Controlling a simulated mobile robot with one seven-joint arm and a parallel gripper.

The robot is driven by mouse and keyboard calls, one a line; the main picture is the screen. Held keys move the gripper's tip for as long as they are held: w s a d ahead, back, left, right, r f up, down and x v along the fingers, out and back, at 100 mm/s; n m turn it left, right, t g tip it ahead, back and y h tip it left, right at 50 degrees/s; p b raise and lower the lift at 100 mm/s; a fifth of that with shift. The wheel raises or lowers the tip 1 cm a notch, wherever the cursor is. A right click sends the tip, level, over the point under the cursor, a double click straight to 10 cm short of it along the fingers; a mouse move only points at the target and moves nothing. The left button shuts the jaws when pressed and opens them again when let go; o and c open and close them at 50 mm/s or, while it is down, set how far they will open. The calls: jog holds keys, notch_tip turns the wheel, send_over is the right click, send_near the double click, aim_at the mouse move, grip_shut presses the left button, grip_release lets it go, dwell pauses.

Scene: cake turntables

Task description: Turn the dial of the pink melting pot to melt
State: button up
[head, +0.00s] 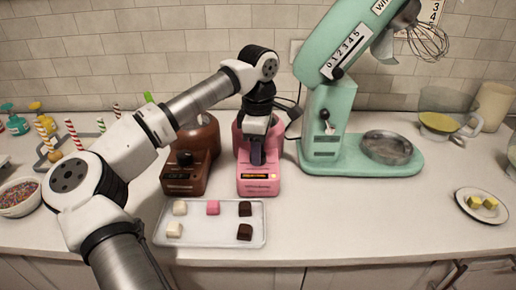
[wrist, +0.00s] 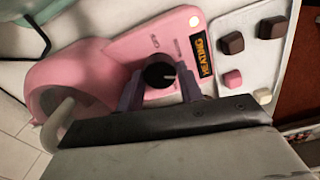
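The pink melting pot (head: 258,188) stands on the counter in the head view, with my gripper (head: 257,157) pointing down at its front panel. In the wrist view the pink pot (wrist: 120,50) shows its black dial (wrist: 159,75) with a white pointer mark facing right in the picture. My gripper (wrist: 161,90) has one finger on each side of the dial, with narrow gaps visible. Whether either finger touches it is unclear. An orange display (wrist: 203,59) reads HEATING and a small lamp (wrist: 194,21) glows. The small print by the dial is too blurred to read.
A brown melting pot (head: 190,165) stands close at the left. A white tray (head: 195,236) with several candy pieces lies in front. A mint stand mixer (head: 330,120) stands at the right. The counter at front right is clear.

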jog(key=o, duration=0.5)
jog(key=shift+r, duration=0.1)
jog(key=shift+c, duration=0.2)
